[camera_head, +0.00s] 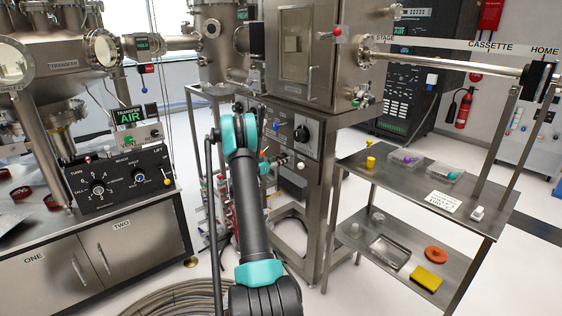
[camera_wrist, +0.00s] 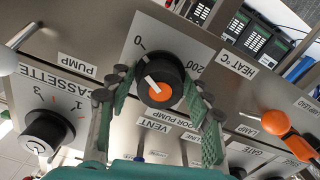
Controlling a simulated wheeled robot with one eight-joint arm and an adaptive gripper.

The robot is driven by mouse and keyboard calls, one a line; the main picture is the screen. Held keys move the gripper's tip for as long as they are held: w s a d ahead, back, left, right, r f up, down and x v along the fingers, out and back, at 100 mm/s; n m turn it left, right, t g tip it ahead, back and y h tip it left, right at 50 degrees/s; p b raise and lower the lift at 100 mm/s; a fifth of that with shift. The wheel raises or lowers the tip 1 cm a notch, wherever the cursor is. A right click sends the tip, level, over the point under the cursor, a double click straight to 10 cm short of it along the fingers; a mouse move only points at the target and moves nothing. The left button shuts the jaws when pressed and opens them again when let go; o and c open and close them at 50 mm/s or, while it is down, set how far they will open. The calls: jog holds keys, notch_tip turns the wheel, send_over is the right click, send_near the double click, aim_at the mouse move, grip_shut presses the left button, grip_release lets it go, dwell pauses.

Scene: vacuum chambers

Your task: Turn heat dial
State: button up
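The heat dial (camera_wrist: 160,92) is a black round knob with an orange cap and a white pointer, on a grey panel in the wrist view. Its scale runs from 0 to 200, and the pointer is turned towards the 0 side. The HEAT °C label (camera_wrist: 237,63) is beside it. My gripper (camera_wrist: 156,84) is open, with one green finger on each side of the dial. Small gaps seem to show between fingers and knob; contact cannot be told. In the head view my gripper (camera_head: 264,140) is at the chamber's front panel and the heat dial is hidden behind my arm.
The cassette dial (camera_wrist: 47,134) is close by on the same panel; it also shows in the head view (camera_head: 302,133). An orange-ended lever (camera_wrist: 274,122) sticks out near the heat dial. A steel shelf cart (camera_head: 425,190) stands to the right.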

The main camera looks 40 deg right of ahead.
jog(key=c, duration=0.4)
jog(key=shift+n, duration=0.4)
jog(key=n, duration=0.5)
jog(key=shift+n, duration=0.3)
jog(key=n, duration=1.1)
jog(key=shift+a+n, duration=0.1)
jog(key=shift+n, duration=0.2)
jog(key=n, duration=0.5)
jog(key=shift+f+n, duration=0.1)
jog(key=shift+n, duration=0.2)
